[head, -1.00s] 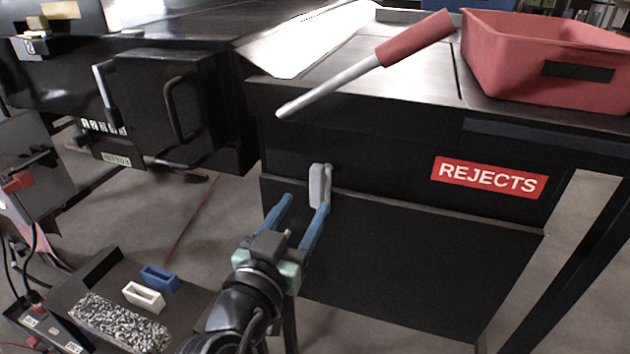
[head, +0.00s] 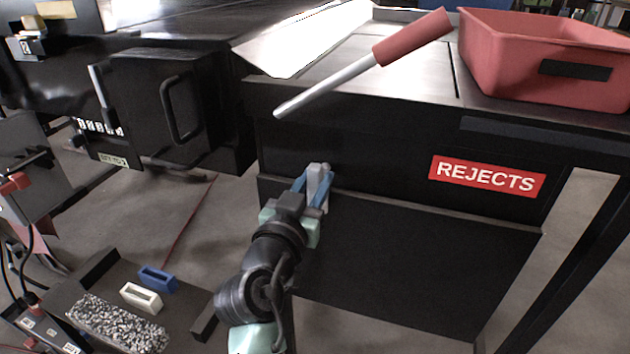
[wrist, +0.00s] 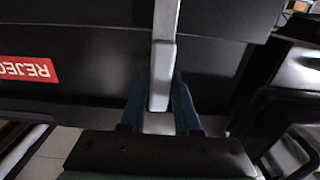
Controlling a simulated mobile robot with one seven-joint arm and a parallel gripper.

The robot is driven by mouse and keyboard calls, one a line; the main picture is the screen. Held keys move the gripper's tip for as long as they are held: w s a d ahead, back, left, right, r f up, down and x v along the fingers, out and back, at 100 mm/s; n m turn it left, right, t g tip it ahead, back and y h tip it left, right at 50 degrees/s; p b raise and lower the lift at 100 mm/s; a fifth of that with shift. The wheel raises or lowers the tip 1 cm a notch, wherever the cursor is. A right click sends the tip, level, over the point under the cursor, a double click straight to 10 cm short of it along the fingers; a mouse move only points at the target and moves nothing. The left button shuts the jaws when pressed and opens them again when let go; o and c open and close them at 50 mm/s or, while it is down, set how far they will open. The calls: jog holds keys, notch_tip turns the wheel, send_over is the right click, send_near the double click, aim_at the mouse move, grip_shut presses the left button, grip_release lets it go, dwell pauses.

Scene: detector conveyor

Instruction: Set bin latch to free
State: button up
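The bin latch is a grey lever (head: 318,181) on the front of the black rejects bin (head: 400,250), left of the red REJECTS label (head: 487,176). It stands upright in the head view. My gripper (head: 314,188) has its blue fingers on either side of the latch. In the wrist view the latch (wrist: 160,85) lies between my gripper's fingers (wrist: 160,100). The right finger is close against it and a small gap seems to show at the left. Whether both fingers press on it is not clear.
A red-handled lever (head: 375,62) slants out above the latch. A red tub (head: 545,60) stands on the bench top. A black box with a handle (head: 155,105) is to the left. A low tray with a white block (head: 141,297) and a blue block (head: 158,278) lies lower left.

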grip_shut()
dwell(1.1)
